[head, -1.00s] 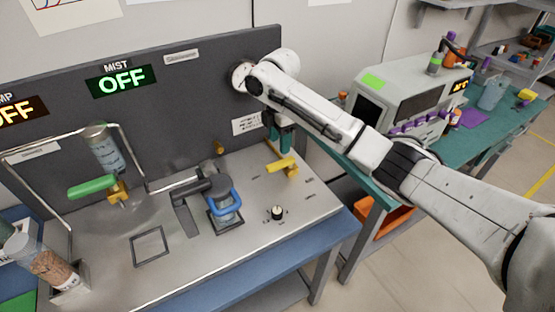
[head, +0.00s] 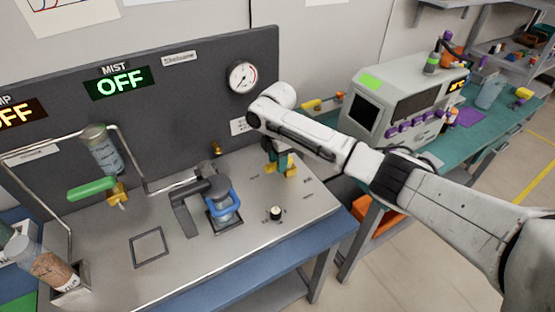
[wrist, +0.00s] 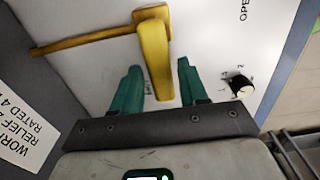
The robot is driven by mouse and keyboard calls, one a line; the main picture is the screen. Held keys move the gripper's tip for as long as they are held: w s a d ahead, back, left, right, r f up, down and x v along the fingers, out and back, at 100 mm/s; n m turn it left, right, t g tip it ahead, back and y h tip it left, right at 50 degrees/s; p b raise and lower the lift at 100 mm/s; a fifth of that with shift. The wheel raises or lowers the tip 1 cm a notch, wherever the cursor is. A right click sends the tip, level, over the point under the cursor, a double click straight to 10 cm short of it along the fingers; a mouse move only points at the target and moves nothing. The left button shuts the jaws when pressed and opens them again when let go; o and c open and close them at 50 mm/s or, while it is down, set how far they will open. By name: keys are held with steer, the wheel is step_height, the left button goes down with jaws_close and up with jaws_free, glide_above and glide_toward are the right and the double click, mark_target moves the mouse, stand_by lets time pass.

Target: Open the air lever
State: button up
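The yellow air lever (wrist: 155,62) is on the light metal panel, on a brass-coloured pipe (wrist: 85,41). In the head view its yellow end (head: 291,171) shows beside my gripper (head: 278,158), which covers part of it. In the wrist view my gripper (wrist: 160,66) has its two green fingers apart. I cannot tell whether the fingers are level with the handle in height.
A small black and white knob (head: 276,213) is in front of the lever. A dial gauge (head: 243,77) is on the grey back panel (head: 190,100). A white machine (head: 405,105) stands on the bench at right.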

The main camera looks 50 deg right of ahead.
jaws_close()
stand_by(0.3)
stand_by(0.3)
steer(key=n, duration=0.1)
steer(key=s+n+p, duration=0.1)
steer(key=n, duration=0.1)
steer(key=shift+s+a, duration=0.1)
steer(key=shift+s, duration=0.05)
steer(key=n, duration=0.2)
steer(key=s+n+p, duration=0.1)
steer(key=n, duration=0.1)
steer(key=shift+s, duration=0.15)
steer(key=n, duration=0.2)
steer(key=s+d+n, duration=0.1)
steer(key=n, duration=0.2)
steer(key=shift+s+d+n, duration=0.2)
steer(key=shift+s+n, duration=0.1)
steer(key=n, duration=0.1)
steer(key=d+n, duration=0.1)
steer(key=n, duration=0.1)
steer(key=s+n+b, duration=0.1)
steer(key=n, duration=0.1)
steer(key=shift+d, duration=0.3)
steer(key=shift+n, duration=0.3)
